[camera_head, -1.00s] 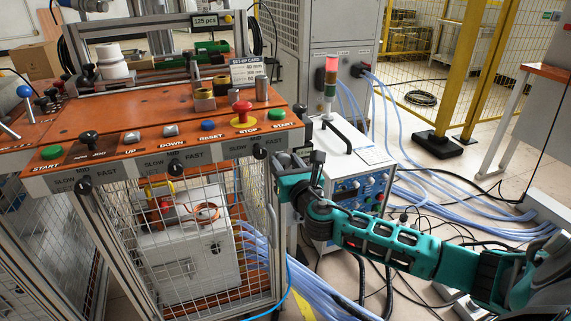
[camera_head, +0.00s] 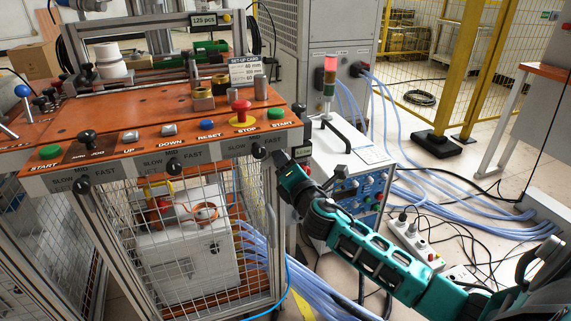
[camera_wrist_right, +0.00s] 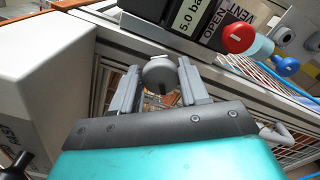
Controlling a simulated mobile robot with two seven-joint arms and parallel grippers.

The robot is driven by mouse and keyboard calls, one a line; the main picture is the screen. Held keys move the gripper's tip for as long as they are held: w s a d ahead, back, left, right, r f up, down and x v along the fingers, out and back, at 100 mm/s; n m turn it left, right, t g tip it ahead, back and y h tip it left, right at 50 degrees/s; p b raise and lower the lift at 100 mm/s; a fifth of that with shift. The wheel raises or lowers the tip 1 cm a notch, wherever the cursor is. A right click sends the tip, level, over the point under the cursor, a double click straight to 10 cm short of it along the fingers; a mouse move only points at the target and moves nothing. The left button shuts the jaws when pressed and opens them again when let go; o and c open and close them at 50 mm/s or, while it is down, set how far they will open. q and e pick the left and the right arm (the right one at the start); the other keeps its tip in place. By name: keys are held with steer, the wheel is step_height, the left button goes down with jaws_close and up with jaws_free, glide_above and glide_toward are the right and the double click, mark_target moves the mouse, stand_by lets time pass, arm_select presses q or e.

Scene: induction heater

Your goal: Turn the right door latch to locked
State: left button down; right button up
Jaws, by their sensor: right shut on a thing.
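The right door latch shows in the right wrist view as a round grey knob (camera_wrist_right: 158,70) on the metal frame. My right gripper (camera_wrist_right: 160,78) is shut on it, one finger on each side. A dark mark shows on the knob's lower edge; I cannot tell whether it reads locked. In the head view my right gripper (camera_head: 283,160) is at the right corner post of the orange-topped machine (camera_head: 130,112), just below the panel edge. The latch is hidden there behind the gripper. The mesh door (camera_head: 150,275) is on the machine's front. My left gripper is not in view.
A red valve knob (camera_wrist_right: 238,37) and a blue knob (camera_wrist_right: 286,65) sit close to the gripper. A white cabinet with a signal lamp (camera_head: 330,75) stands right of the machine. Blue hoses (camera_head: 450,210) and a power strip (camera_head: 415,238) lie on the floor.

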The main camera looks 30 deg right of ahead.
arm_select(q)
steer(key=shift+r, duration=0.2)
arm_select(e)
steer(key=m, duration=0.6)
steer(key=shift+f+m, duration=0.1)
steer(key=shift+m, duration=0.2)
stand_by(0.3)
steer(key=o, duration=1)
arm_select(q)
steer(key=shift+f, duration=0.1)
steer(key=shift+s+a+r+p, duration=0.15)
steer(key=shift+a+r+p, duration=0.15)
steer(key=shift+p, duration=0.6)
arm_select(e)
steer(key=v, duration=1.3)
steer(key=shift+d, duration=0.1)
